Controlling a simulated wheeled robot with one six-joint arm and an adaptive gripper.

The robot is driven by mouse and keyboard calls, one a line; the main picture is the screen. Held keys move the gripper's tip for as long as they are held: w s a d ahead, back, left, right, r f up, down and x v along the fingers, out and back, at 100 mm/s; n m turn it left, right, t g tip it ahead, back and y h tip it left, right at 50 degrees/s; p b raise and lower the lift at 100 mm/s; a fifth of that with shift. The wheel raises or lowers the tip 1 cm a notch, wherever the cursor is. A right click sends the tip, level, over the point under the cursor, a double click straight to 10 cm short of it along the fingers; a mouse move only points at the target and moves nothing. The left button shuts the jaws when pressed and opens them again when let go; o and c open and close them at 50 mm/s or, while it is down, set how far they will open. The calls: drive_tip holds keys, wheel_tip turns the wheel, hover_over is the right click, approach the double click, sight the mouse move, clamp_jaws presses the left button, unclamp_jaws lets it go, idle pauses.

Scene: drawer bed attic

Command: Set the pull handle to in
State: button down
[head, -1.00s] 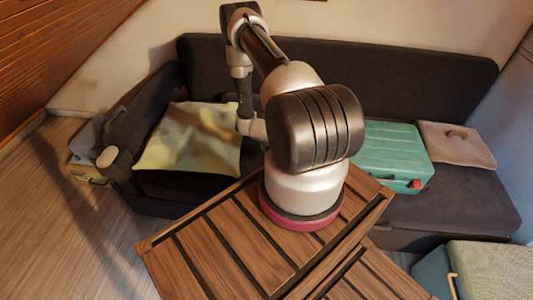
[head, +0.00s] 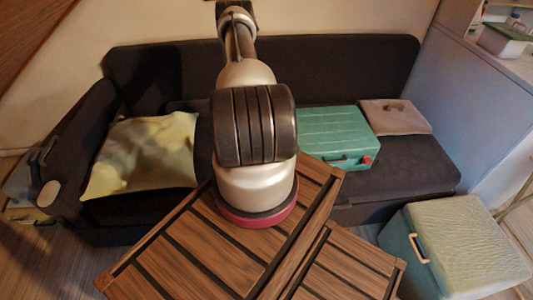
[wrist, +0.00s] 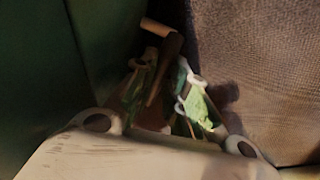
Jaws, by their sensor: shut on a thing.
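My gripper (wrist: 172,100) shows in the wrist view, its green-padded fingers closed around a slim brown piece (wrist: 163,70) that looks like a handle. A tan end (wrist: 157,28) sticks up above the fingers. I cannot tell for sure that this is the pull handle, or how far in or out it stands. In the head view my gripper is hidden behind my arm.
A dark green surface (wrist: 40,70) and brown woven fabric (wrist: 260,75) flank the gripper closely. The dark sofa (head: 300,70) holds a yellowish cushion (head: 145,155), a teal case (head: 325,135) and a mauve cushion (head: 395,115). A teal box (head: 395,240) stands at right.

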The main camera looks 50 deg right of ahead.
drive_tip(key=c, duration=1.4)
unclamp_jaws()
drive_tip(key=shift+s+d, duration=0.1)
drive_tip(key=shift+r, duration=0.1)
drive_tip(key=v, duration=1.2)
